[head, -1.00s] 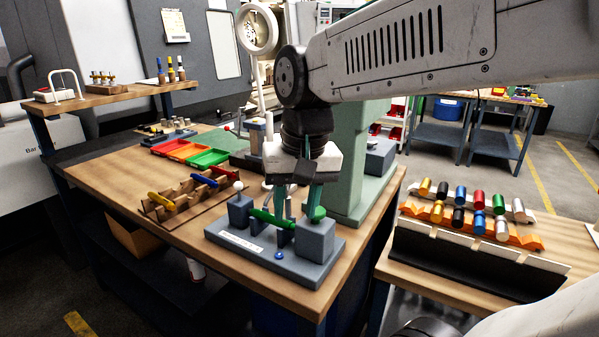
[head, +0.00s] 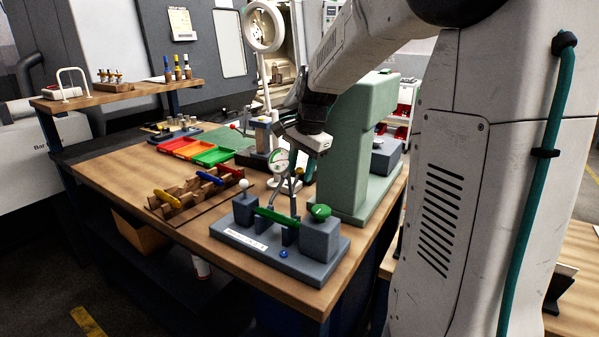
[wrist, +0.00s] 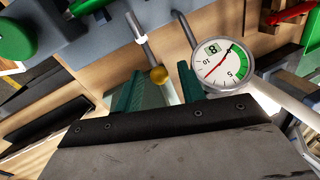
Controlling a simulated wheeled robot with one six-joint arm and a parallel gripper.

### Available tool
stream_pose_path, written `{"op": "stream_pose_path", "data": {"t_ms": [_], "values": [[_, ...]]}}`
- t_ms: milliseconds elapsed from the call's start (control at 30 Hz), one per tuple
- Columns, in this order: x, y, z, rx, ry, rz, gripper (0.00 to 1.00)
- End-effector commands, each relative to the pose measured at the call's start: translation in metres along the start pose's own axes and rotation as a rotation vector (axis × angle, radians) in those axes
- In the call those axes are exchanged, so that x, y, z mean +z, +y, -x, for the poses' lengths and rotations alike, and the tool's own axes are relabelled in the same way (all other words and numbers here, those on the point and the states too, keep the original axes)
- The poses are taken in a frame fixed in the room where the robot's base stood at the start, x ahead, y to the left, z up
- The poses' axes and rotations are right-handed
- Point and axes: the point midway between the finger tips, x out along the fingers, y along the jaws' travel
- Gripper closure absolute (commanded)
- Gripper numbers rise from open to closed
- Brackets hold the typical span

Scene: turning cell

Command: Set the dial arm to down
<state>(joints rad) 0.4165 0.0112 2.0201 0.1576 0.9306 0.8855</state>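The dial gauge (head: 280,162) has a round white face with a green band and shows just in front of my gripper in the head view. In the wrist view its face (wrist: 218,66) is right of the fingers, with a red needle and a small window. A thin rod with a brass ball tip (wrist: 158,75) shows between my teal fingers; I cannot tell whether they touch it. My gripper (wrist: 162,90) is open, its fingers apart. In the head view it is partly hidden by the dial. I cannot tell which rod is the dial arm.
A grey fixture block (head: 280,252) with a green bar (head: 277,217) and green knob (head: 319,212) stands at the bench's front corner. A green machine column (head: 350,150) rises close right. Coloured trays (head: 195,151) and a wooden rack (head: 185,200) are left.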

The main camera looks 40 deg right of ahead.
Motion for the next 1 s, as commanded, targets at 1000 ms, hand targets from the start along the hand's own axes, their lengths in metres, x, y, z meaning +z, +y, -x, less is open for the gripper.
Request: {"op": "stream_pose_path", "data": {"t_ms": [1000], "values": [[0.004, 0.000, -0.013, -0.009, 0.048, 0.016, 1.00]]}}
